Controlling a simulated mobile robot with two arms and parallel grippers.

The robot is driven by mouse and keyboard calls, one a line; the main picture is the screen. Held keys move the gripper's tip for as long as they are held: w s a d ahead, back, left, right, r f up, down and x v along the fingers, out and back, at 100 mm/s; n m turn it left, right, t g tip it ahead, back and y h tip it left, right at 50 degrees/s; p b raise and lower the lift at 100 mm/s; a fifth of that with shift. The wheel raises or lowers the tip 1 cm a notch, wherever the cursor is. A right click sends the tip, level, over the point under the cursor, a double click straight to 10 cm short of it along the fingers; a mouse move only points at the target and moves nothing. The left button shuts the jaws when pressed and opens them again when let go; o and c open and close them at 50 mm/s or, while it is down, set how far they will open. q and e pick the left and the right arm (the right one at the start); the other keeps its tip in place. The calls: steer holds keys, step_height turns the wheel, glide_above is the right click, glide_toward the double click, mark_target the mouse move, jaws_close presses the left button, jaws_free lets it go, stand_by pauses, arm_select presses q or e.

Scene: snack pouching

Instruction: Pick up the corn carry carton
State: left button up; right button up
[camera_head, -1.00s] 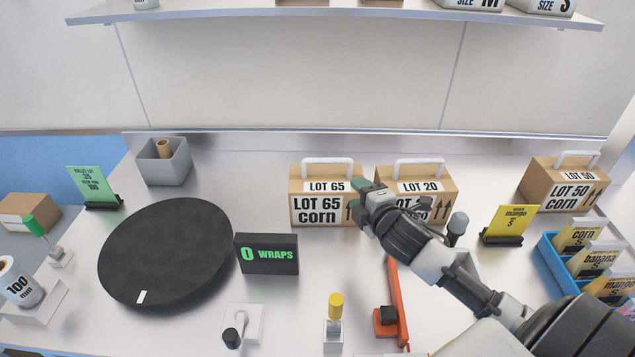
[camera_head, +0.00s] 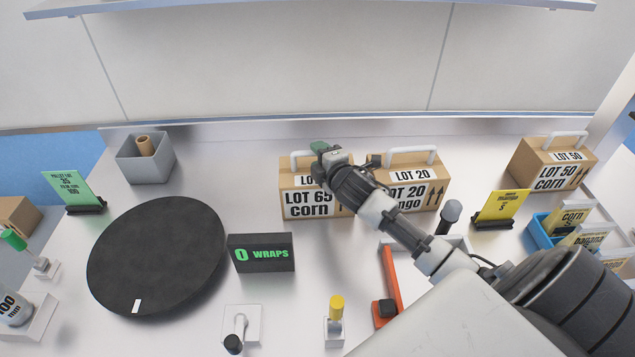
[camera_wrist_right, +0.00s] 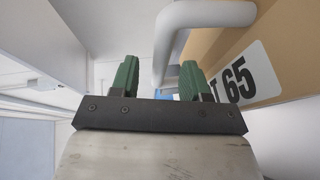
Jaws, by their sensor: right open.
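The corn carton (camera_head: 308,204) labelled "LOT 65 corn" stands upright at the back middle of the table, with a white handle (camera_head: 297,160) on top. It also shows in the right wrist view (camera_wrist_right: 285,60), with its white handle (camera_wrist_right: 165,45) just beyond the fingers. A second carton marked "LOT 50 corn" (camera_head: 552,165) stands at the back right. My right gripper (camera_head: 325,150) is open and empty at the LOT 65 carton's handle, hiding part of it. In the right wrist view its green fingers (camera_wrist_right: 158,80) stand apart. My left gripper is not in view.
A "LOT 20" mango carton (camera_head: 420,190) stands close beside the corn carton. A black round turntable (camera_head: 160,255) and a black "0 WRAPS" display (camera_head: 262,253) lie in front. An orange bar (camera_head: 391,275) and a yellow sign (camera_head: 500,208) are to the right.

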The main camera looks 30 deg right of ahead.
steer(key=shift+w+d+f, duration=0.1)
steer(key=shift+w+f, duration=0.1)
steer(key=shift+w, duration=0.95)
jaws_close()
stand_by(0.5)
steer(key=shift+r, duration=0.1)
